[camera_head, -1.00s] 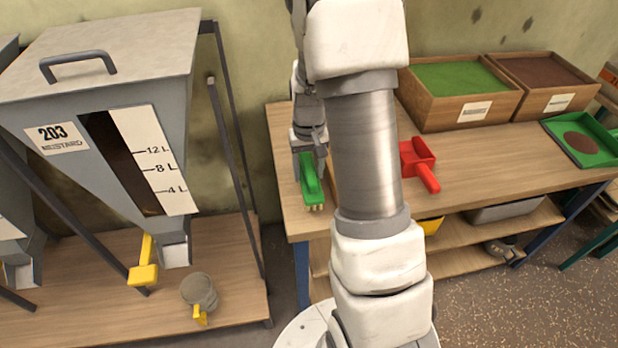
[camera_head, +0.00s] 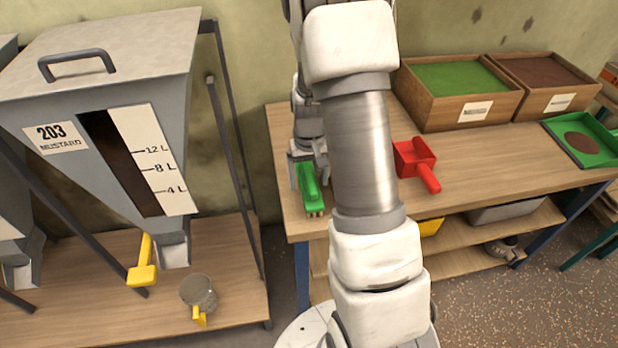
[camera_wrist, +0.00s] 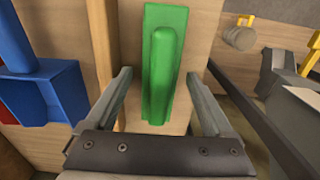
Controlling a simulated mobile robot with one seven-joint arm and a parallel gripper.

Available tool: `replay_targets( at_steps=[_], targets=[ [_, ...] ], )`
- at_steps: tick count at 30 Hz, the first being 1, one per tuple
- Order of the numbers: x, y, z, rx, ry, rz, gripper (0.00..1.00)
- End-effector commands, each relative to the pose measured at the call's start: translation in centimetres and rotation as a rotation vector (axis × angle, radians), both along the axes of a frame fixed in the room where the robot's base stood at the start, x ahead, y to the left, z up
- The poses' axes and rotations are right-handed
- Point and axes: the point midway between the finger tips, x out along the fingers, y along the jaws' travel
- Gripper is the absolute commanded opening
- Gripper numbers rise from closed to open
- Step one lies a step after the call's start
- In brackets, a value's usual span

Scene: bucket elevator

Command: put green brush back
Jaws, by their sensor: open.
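The green brush (camera_head: 311,190) lies on the left end of the wooden bench, bristles showing at its near end. In the wrist view the green brush (camera_wrist: 163,65) lies between and ahead of my open fingers, on the bench top. My gripper (camera_head: 308,168) is at the brush's far end in the head view. The wrist view shows my gripper (camera_wrist: 160,85) open, with a finger on each side of the brush and gaps between. My arm hides part of the bench.
A red scoop (camera_head: 418,163) lies on the bench (camera_head: 480,160) to the right. Wooden boxes of green (camera_head: 457,100) and brown material (camera_head: 545,85) stand behind. A blue scoop (camera_wrist: 45,90) is beside my gripper in the wrist view. The mustard hopper (camera_head: 110,110) stands left.

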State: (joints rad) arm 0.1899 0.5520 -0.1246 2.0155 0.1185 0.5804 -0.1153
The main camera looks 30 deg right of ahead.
Motion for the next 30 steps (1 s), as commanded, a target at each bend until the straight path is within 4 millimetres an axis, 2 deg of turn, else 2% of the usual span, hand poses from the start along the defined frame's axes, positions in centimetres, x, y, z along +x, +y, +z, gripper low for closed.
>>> replay_targets(
  at_steps=[5, 18, 24, 28, 30],
  targets=[
    [0.1, 0.0, 1.4, -0.001, -0.004, 0.001, 0.87],
    [0.1, 0.0, 10.3, -0.001, -0.003, 0.0, 0.87],
    [0.0, 0.0, 12.2, -0.001, -0.003, 0.001, 0.87],
    [-0.5, 0.8, 13.8, -0.001, -0.024, 0.012, 0.87],
    [-1.0, 1.7, 15.4, 0.0, -0.052, 0.026, 0.87]
  ],
)
